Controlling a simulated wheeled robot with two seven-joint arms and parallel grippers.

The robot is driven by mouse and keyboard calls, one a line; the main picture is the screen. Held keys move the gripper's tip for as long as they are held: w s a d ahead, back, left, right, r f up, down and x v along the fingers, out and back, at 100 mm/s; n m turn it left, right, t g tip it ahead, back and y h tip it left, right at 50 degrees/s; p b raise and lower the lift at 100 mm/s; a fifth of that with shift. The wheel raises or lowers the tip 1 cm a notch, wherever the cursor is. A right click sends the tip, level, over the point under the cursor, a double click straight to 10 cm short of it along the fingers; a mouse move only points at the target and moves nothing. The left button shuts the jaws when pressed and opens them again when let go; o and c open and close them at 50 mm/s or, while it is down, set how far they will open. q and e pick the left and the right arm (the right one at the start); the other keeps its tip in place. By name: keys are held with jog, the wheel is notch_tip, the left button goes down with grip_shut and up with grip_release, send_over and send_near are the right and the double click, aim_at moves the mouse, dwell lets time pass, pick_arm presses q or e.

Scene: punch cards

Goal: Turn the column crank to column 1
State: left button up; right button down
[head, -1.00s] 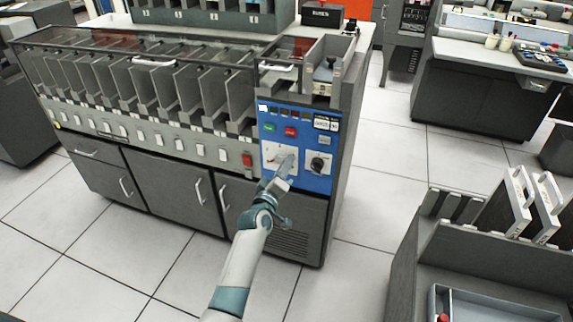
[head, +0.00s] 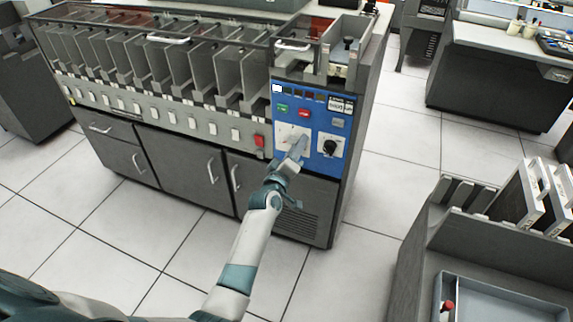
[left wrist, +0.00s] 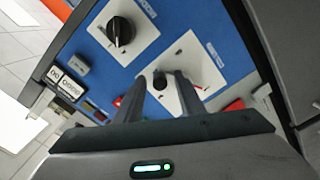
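The card machine's blue control panel (head: 312,118) carries two white plates. In the left wrist view, a small dark knob (left wrist: 160,80), seemingly the column crank's, stands on one white plate (left wrist: 187,62). My left gripper (left wrist: 158,82) is open, with its two fingers apart on either side of this knob and a gap showing on both sides. In the head view my left gripper (head: 298,148) is in front of the left plate (head: 284,133) and hides much of it. The column marks are too small to read. My right gripper is in neither view.
A black rotary knob (head: 330,147) sits on the plate beside it; it also shows in the left wrist view (left wrist: 121,31). Green (head: 283,108) and red (head: 303,113) buttons are above. A grey cart (head: 420,250) stands at right, with clear floor between.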

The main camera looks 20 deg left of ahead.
pick_arm(q)
jog(key=s, duration=1.7)
jog(key=shift+a, duration=0.25)
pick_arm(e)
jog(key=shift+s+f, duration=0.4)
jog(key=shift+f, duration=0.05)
